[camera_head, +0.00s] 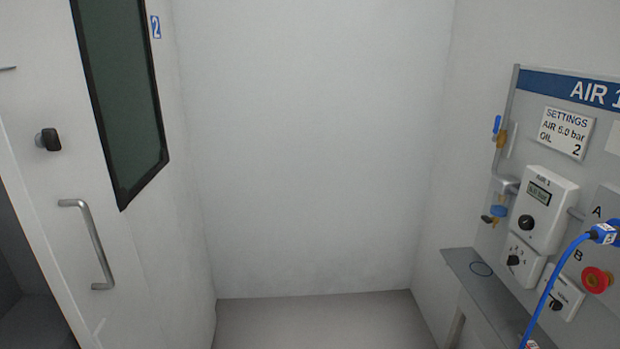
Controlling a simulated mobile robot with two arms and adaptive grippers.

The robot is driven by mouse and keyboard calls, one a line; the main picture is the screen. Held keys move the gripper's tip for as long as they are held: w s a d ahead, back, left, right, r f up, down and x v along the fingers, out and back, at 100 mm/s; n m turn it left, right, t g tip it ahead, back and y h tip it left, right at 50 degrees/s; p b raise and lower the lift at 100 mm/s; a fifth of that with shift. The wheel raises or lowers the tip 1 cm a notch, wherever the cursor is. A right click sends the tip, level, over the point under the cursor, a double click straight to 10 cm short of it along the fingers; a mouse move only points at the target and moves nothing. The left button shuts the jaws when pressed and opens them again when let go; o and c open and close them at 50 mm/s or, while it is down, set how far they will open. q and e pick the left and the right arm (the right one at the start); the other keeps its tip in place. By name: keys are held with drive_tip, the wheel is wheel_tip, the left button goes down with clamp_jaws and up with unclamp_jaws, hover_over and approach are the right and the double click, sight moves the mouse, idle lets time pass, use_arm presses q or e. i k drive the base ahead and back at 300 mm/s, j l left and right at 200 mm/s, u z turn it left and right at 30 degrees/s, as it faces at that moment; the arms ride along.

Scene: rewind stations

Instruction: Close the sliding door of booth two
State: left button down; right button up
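The sliding door (105,235) of the booth stands at the left of the head view, a pale panel with a dark window (120,90). A grey bar handle (92,245) is fixed upright on it, and a black knob (48,139) sits above the handle. A blue sign with a white 2 (155,27) is on the wall just right of the window. A dark gap (25,280) shows beyond the door's left edge. Neither of my grippers is in view.
At right an air panel (530,85) carries a regulator (543,205), valves, a red button (596,279) and a blue hose (553,285). A grey ledge (470,265) juts out below it. The floor (320,320) ahead is clear up to the back wall.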

sight(108, 219)
drive_tip(key=i+l, duration=0.15)
drive_tip(key=i, duration=0.85)
drive_tip(key=i+l+z, duration=0.1)
drive_tip(key=i, duration=0.9)
